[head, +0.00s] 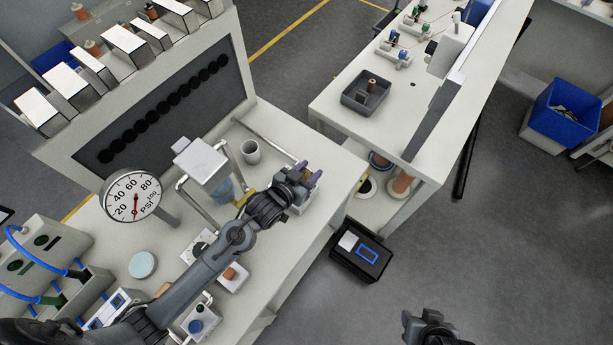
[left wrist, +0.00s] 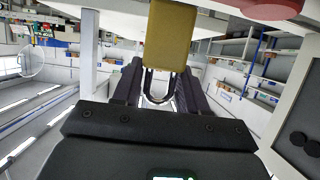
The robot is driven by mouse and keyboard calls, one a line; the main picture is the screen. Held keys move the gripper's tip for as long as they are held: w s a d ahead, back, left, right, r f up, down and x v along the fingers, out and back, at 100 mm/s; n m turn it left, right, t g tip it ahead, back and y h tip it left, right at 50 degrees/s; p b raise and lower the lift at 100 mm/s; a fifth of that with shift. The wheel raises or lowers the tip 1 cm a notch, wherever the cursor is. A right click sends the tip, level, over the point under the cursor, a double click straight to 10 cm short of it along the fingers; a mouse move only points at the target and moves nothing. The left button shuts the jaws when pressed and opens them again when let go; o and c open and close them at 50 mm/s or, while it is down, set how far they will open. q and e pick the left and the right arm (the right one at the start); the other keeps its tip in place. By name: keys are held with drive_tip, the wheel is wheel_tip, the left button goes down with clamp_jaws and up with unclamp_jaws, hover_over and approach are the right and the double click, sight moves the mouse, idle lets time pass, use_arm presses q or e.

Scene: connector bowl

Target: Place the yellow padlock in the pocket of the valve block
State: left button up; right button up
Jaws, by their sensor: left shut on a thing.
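The yellow padlock (left wrist: 170,38) hangs in my left gripper in the left wrist view, its metal shackle between the two dark fingers and its body beyond the fingertips. In the head view my left gripper (head: 306,176) is at the right end of the left workbench, shut, and the padlock is not clearly visible there. A pale block (head: 303,206) lies just below the gripper and is partly hidden by it. I cannot tell for sure whether it is the valve block, and no pocket shows. My right gripper (head: 430,328) is at the bottom edge, its fingers unclear.
A grey mug (head: 250,151), a pressure gauge (head: 133,196) and a metal-framed device (head: 200,158) stand on the left bench. A dark tray (head: 366,93) is on the right bench. A black case (head: 361,250) lies on the floor between the benches.

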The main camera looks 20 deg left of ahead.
sight(307, 178)
use_arm(q)
drive_tip(key=shift+a+f, duration=0.25)
drive_tip(key=shift+f, duration=1.9)
drive_tip(key=shift+f, duration=0.1)
drive_tip(key=o, duration=1.1)
drive_tip(key=s+a+r+g+y, duration=0.1)
drive_tip(key=s+a+r+g, duration=0.1)
drive_tip(key=s, duration=1.1)
drive_tip(key=s+a+r+n+g+y, duration=0.1)
drive_tip(key=s+a+r+g+y, duration=0.1)
drive_tip(key=s+g, duration=0.5)
drive_tip(key=s+a+r, duration=0.1)
drive_tip(key=s+a, duration=0.1)
drive_tip(key=s, duration=0.3)
drive_tip(key=shift+s, duration=0.35)
